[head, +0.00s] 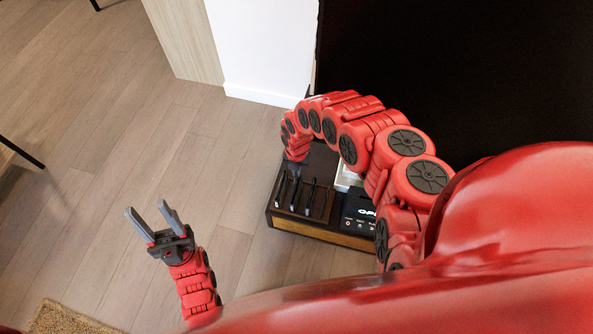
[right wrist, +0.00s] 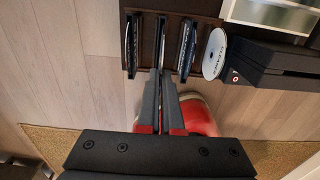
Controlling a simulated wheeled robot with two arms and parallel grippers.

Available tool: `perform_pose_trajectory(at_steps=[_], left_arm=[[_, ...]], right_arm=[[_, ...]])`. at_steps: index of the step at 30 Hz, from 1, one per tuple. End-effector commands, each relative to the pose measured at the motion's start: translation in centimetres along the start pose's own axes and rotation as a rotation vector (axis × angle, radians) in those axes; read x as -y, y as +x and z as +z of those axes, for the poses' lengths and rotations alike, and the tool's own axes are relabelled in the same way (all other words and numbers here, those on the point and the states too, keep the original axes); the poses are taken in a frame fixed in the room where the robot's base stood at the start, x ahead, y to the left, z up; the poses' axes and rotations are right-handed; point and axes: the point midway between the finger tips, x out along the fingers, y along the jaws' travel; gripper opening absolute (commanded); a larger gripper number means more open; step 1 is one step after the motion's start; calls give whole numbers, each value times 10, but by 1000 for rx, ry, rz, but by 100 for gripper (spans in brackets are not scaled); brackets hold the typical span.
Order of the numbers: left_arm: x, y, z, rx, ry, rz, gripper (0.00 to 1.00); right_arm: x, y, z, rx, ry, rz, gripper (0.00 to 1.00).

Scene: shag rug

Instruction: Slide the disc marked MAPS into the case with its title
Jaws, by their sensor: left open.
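Several dark, thin cases stand in slots of a dark wooden rack; one case (right wrist: 131,45) is left of my right gripper in the right wrist view and another case (right wrist: 187,48) is right of it. A white disc (right wrist: 214,54) with dark lettering, too small to read surely, stands on edge at the right end. My right gripper (right wrist: 158,72) has its narrow-set fingertips at the near end of a middle case (right wrist: 160,40); I cannot tell whether they hold anything. In the head view my left gripper (head: 153,214) is open and empty over the floor. No MAPS title is readable.
The rack (head: 306,219) sits on a wooden-sided unit beside a black device (head: 359,211) with white lettering and buttons. A white wall end (head: 262,50) and a large black surface (head: 450,70) lie beyond. A rug corner (head: 62,318) shows lower left. The floor between is clear.

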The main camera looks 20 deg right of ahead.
Motion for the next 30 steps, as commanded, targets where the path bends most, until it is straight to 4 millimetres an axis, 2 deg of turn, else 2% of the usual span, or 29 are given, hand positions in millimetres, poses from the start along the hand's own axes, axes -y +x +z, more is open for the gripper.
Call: perform_pose_trajectory(at_steps=[30], left_arm=[[0,-6,1,0,0,0,50]], right_arm=[[0,5,0,-1,0,0,0]])
